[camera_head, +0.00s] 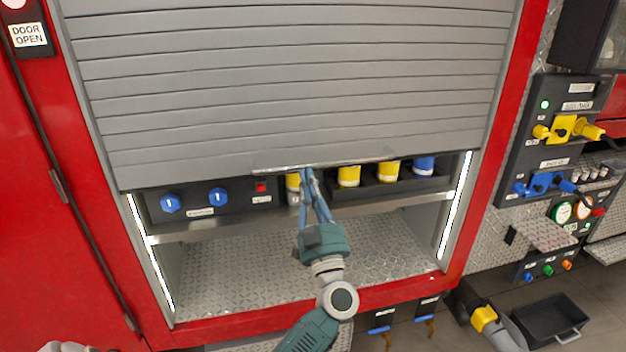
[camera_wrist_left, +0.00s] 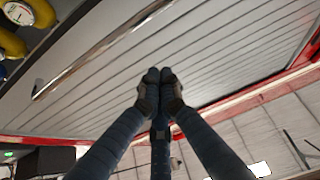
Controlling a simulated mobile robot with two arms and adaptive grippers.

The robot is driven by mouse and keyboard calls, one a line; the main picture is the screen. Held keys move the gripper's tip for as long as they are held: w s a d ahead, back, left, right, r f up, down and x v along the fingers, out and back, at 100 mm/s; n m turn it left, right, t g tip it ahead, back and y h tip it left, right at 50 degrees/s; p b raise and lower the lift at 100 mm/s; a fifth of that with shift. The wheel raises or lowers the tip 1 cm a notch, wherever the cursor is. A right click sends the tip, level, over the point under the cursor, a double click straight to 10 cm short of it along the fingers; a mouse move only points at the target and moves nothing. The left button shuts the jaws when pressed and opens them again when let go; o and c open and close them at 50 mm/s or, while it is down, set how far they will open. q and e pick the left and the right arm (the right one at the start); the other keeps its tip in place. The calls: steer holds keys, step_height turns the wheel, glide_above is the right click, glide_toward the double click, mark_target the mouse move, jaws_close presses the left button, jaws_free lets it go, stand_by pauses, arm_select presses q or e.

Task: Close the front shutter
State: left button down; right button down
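The front shutter (camera_head: 290,85) is a grey slatted roller door, pulled partway down. Its lower edge hangs above an open gap with the compartment floor visible. A thin metal handle bar (camera_head: 270,170) runs along the lower edge; it also shows in the left wrist view (camera_wrist_left: 100,48). My left gripper (camera_head: 307,174) reaches up from below to the bar's middle. In the left wrist view its fingertips (camera_wrist_left: 159,76) are together, in front of the slats and beside the bar, with nothing seen between them. Whether they touch the shutter I cannot tell. My right gripper is not in view.
Inside the gap are a panel with blue knobs (camera_head: 218,196), yellow containers (camera_head: 349,176) and a blue one (camera_head: 423,165). The diamond-plate floor (camera_head: 240,275) is clear. A red frame (camera_head: 500,145) surrounds the opening.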

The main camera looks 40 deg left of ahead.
arm_select(q)
step_height(320, 180, up, 4)
steer(key=p, duration=0.2)
glide_above(301, 167)
steer(key=s+d, duration=0.2)
steer(key=f, duration=0.4)
steer(key=shift+w+a+f, duration=0.15)
steer(key=shift+a, duration=0.1)
steer(key=shift+f, duration=0.1)
